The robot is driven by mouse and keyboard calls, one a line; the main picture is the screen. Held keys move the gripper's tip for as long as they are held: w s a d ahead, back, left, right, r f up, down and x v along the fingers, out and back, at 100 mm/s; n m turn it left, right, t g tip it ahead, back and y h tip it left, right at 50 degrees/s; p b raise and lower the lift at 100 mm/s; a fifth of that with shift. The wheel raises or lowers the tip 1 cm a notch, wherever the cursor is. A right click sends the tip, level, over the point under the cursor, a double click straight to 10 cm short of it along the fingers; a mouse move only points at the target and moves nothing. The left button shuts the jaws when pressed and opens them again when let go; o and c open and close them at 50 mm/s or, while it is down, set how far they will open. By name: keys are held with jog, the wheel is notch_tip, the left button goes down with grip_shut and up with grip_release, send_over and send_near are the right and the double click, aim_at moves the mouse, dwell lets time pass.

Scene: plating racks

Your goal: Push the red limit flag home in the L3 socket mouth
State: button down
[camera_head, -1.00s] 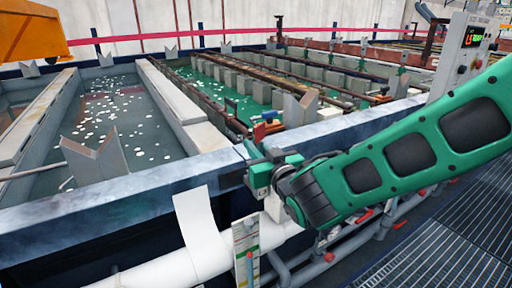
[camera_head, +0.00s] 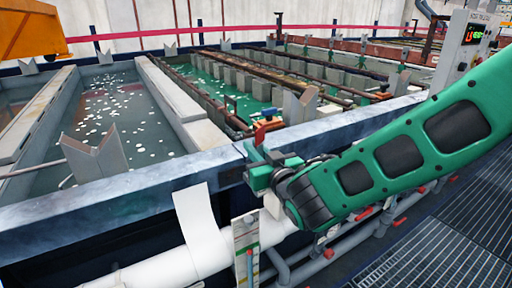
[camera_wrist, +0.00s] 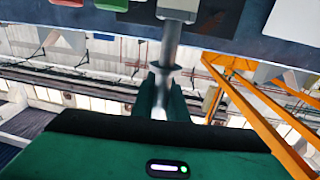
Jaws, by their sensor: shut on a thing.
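My gripper (camera_head: 254,165) is at the near rim of the tank in the head view. In the wrist view its green fingers (camera_wrist: 161,104) are shut around a grey metal stem with a collar (camera_wrist: 165,68). The stem runs up to a pale grey block (camera_wrist: 178,8) on a dark face; I cannot tell how deep it sits. A small red piece (camera_head: 260,136), which looks like the red limit flag, shows just above the gripper in the head view. The L3 label is not readable, and the socket mouth is not clearly seen.
The tank rim (camera_head: 130,181) runs below and beside the gripper. A V-shaped grey support (camera_head: 95,153) stands on it at left, another (camera_head: 299,105) behind. A white pipe (camera_head: 160,272) and a gauge strip (camera_head: 246,245) are below. Grating floor lies at right.

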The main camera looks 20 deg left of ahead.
jog(key=shift+f, duration=1.95)
jog(key=c, duration=1.7)
grip_release()
jog(key=shift+o, duration=0.2)
jog(key=v, duration=0.5)
jog(key=shift+d, duration=0.15)
jog(key=shift+v, duration=2.65)
